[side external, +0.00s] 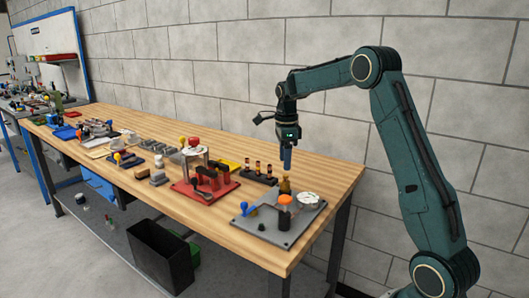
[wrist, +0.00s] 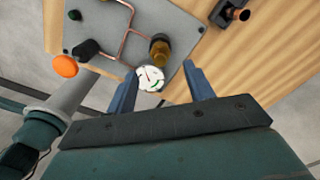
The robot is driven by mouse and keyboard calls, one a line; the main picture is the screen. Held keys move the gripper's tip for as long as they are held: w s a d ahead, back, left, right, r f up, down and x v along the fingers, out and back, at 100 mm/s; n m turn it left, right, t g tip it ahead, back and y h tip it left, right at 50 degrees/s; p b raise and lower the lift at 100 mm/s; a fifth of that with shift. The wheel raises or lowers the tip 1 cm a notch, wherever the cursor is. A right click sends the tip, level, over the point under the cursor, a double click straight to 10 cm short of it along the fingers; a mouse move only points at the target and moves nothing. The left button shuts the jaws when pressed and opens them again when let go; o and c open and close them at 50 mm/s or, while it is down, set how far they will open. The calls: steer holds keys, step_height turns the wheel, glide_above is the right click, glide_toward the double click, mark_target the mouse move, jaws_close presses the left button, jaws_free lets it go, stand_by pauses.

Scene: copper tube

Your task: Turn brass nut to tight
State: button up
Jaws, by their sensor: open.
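The brass nut (wrist: 159,50) is at the right end of the copper tube (wrist: 128,30) in the wrist view. In the side view, a brass fitting (side external: 285,186) stands on the grey plate (side external: 262,236). My gripper (side external: 287,172) points down just above this fitting. In the wrist view, my gripper (wrist: 161,68) is open, with its two blue fingers spread and nothing held. The nut shows beyond the fingertips, between their lines. A white round gauge (wrist: 150,78) shows between the fingers. The nut's lower part is hard to make out.
An orange knob (side external: 285,199) and a blue lever (side external: 249,210) are on the same plate. A red fixture (side external: 205,185) and a dark block with small fittings (side external: 258,175) stand nearby. The wooden bench's front edge (side external: 215,238) is close to the plate.

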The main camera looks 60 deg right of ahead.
step_height(320, 180, up, 6)
steer(key=shift+r, duration=0.15)
stand_by(0.4)
steer(key=s+a+r+n+t, duration=0.1)
steer(key=s+a+r+n, duration=0.3)
steer(key=s+a+n, duration=0.3)
steer(key=s+a+r+n+t, duration=0.2)
steer(key=s+a+r+n, duration=0.15)
steer(key=a+n, duration=0.35)
steer(key=s+a+f+n+t, duration=0.1)
steer(key=s+a+f+n, duration=0.2)
steer(key=s+a+n, duration=0.2)
steer(key=s+a+f+n+t, duration=0.1)
steer(key=s+a+f+n, duration=0.2)
steer(key=s+a+n, duration=0.2)
steer(key=s+n, duration=0.3)
steer(key=s, duration=0.4)
steer(key=shift+a+n+t, duration=0.15)
steer(key=shift+n+t, duration=0.15)
steer(key=shift+n, duration=0.1)
